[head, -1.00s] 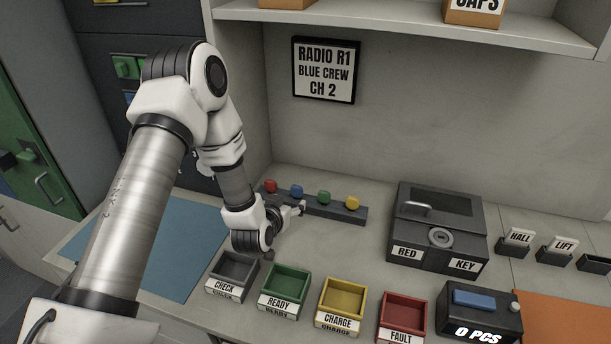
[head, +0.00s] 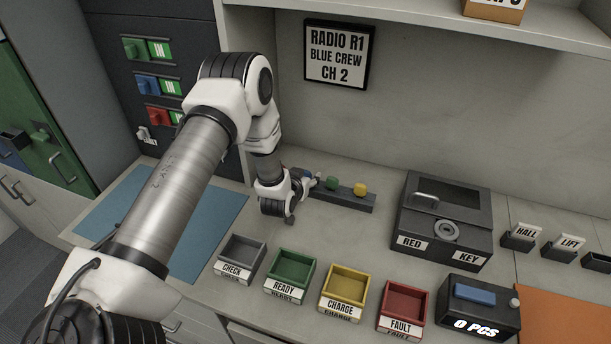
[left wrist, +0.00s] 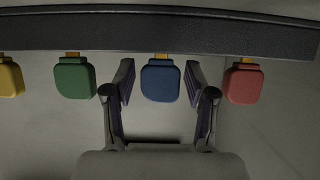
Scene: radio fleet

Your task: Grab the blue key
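The blue key (left wrist: 160,81) hangs from the dark key rack (left wrist: 160,34) in the left wrist view, between my left gripper's two fingers. A gap shows on each side of it. My left gripper (left wrist: 158,82) is open. The red key (left wrist: 243,84) hangs just outside one finger, the green key (left wrist: 74,80) outside the other, and the yellow key (left wrist: 10,78) farther left. In the head view my left gripper (head: 304,182) reaches the rack (head: 345,200) and partly covers the blue key (head: 308,174); the red key is hidden there. My right gripper is not in view.
Grey (head: 240,260), green (head: 290,275), yellow (head: 343,290) and red (head: 403,305) trays line the counter front. A dark box (head: 443,220) labelled RED KEY stands right of the rack. A blue mat (head: 205,225) lies left.

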